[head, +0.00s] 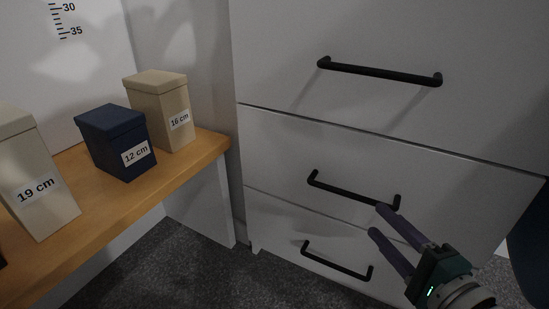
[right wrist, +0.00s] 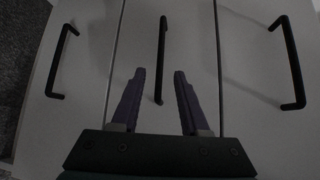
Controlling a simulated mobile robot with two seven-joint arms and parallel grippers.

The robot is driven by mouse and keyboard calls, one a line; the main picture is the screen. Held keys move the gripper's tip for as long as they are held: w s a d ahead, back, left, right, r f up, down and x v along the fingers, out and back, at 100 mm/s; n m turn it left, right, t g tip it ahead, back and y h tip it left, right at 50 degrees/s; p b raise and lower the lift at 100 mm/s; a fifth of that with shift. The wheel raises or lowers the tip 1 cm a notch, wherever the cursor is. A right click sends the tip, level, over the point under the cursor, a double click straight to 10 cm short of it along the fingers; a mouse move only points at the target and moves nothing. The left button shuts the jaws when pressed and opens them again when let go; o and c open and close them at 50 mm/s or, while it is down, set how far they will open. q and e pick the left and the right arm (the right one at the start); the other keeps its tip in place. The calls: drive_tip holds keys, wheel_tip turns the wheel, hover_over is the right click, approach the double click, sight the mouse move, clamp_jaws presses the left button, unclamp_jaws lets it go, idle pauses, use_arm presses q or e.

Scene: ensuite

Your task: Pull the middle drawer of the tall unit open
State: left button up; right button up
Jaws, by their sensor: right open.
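The tall unit (head: 300,130) is white, and several drawer fronts show, each with a black bar handle. The middle drawer (head: 275,150) looks flush with its neighbours. Its handle (head: 345,190) also shows upright in the right wrist view (right wrist: 162,50). My right gripper (head: 377,220) is open and empty, close to the right end of that handle. In the right wrist view the handle's near end appears between the two purple fingertips (right wrist: 160,72). I cannot tell whether a finger touches it. My left gripper is not in view.
The upper drawer handle (head: 380,72) and lower drawer handle (head: 335,262) lie above and below. A wooden shelf (head: 195,160) at left bears lidded boxes labelled 19 cm (head: 40,195), 12 cm (head: 115,145) and 16 cm (head: 160,105). Dark carpet (head: 190,270) below is clear.

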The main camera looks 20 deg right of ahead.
sight(355, 198)
drive_tip(key=w+b, duration=0.1)
drive_tip(key=w, duration=0.2)
drive_tip(key=w+f+b, duration=0.1)
drive_tip(key=w+b, duration=0.1)
drive_tip(key=w, duration=0.1)
drive_tip(key=w+b, duration=0.1)
drive_tip(key=w, duration=0.2)
drive_tip(key=shift+w+d+f+b, duration=0.1)
drive_tip(key=shift+d+f+b, duration=0.05)
drive_tip(key=shift+d+b, duration=0.15)
drive_tip(key=c, duration=0.3)
clamp_jaws()
idle(0.7)
